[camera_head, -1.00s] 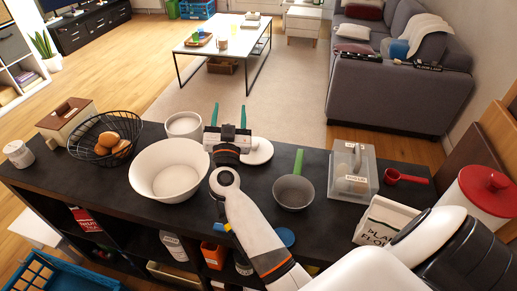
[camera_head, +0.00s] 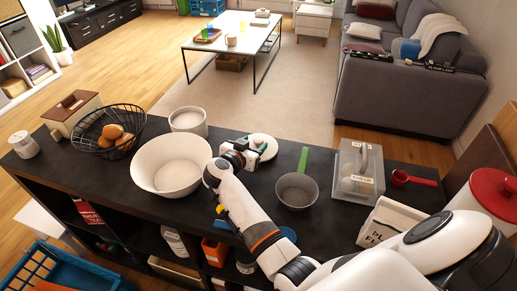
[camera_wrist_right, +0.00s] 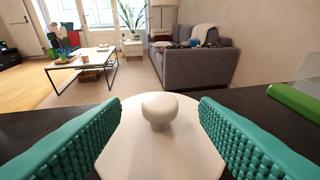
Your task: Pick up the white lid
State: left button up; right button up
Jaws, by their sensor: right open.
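The white lid (camera_head: 267,149) lies on the dark shelf top, right of the large white bowl and left of the green-handled pan. In the right wrist view the lid (camera_wrist_right: 160,150) is a round white disc with a round knob (camera_wrist_right: 159,110) on top. My right gripper (camera_head: 255,146) is low at the lid, partly covering it in the head view. Its green ribbed fingers (camera_wrist_right: 160,128) are open, one on each side of the knob, with a gap to the knob on both sides. My left gripper is not in view.
A large white bowl (camera_head: 170,165) stands left of my right gripper, with a smaller white pot (camera_head: 188,122) behind it. A grey pan (camera_head: 297,191) with a green handle is close on the right. A clear box (camera_head: 359,172) stands further right.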

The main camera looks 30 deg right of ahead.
aim_at(258, 140)
jog(key=shift+b+x, duration=0.3)
jog(key=shift+x, duration=2.75)
grip_shut()
